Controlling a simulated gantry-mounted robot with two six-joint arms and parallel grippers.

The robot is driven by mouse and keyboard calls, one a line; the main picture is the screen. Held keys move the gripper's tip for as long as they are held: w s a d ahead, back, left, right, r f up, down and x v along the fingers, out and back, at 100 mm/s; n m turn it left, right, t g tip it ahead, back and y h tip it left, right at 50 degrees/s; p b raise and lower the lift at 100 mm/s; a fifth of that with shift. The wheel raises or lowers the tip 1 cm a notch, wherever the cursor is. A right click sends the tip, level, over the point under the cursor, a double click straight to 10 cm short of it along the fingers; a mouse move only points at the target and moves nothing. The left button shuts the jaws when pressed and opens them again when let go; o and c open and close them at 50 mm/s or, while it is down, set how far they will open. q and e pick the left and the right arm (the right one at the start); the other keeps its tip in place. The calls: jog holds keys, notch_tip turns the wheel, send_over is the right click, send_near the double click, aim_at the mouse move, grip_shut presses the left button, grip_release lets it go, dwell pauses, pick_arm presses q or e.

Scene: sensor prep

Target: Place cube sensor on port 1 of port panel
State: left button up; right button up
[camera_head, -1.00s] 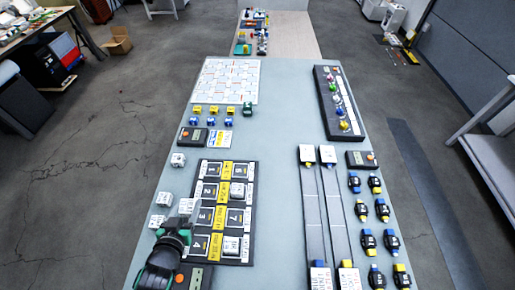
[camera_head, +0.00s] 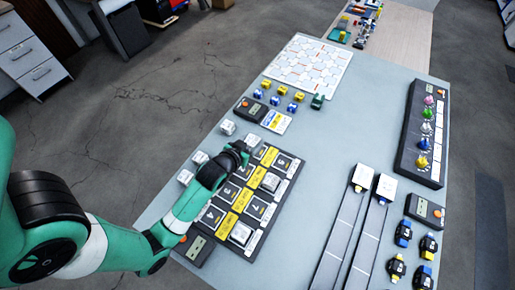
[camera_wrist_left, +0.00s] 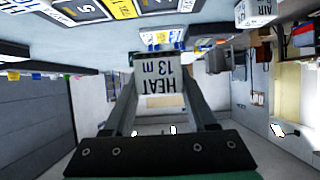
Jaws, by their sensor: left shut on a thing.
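My left gripper (camera_head: 243,150) is shut on a white cube sensor (camera_wrist_left: 161,80). In the left wrist view the cube's face reads "HEAT 13 m", upside down, between the two fingers. In the head view the held cube (camera_head: 253,141) shows just past the fingertips, at the far left part of the black port panel (camera_head: 262,236). The gripper and cube hide the port 1 corner, so I cannot tell whether the cube touches the panel. The panel has numbered ports with yellow labels between. Two cubes sit on its right column (camera_head: 270,182) (camera_head: 240,233). My right gripper is not in view.
Loose white cubes (camera_head: 227,127) (camera_head: 200,158) (camera_head: 185,177) stand left of the panel. A meter (camera_head: 251,109) and small yellow and blue pieces (camera_head: 281,90) lie beyond it. Two grey rails (camera_head: 345,225) run to the right. The table between panel and rails is clear.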

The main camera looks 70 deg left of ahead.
aim_at(256, 141)
pick_arm(q)
jog(key=f, duration=0.1)
jog(key=w+a+f+b, duration=0.1)
jog(key=f, duration=0.1)
jog(key=w+a+f, duration=0.1)
jog(key=f, duration=0.1)
jog(key=shift+w+a+b, duration=0.25)
jog(key=shift+b, duration=0.15)
jog(key=shift+w+a, duration=0.1)
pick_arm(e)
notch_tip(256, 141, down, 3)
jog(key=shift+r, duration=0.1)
pick_arm(q)
jog(key=shift+w+a+f+b, duration=0.1)
jog(key=shift+f+b, duration=0.9)
jog(key=shift+f, duration=0.8)
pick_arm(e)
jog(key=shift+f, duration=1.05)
pick_arm(q)
jog(key=shift+f, duration=0.15)
jog(key=o, duration=1.4)
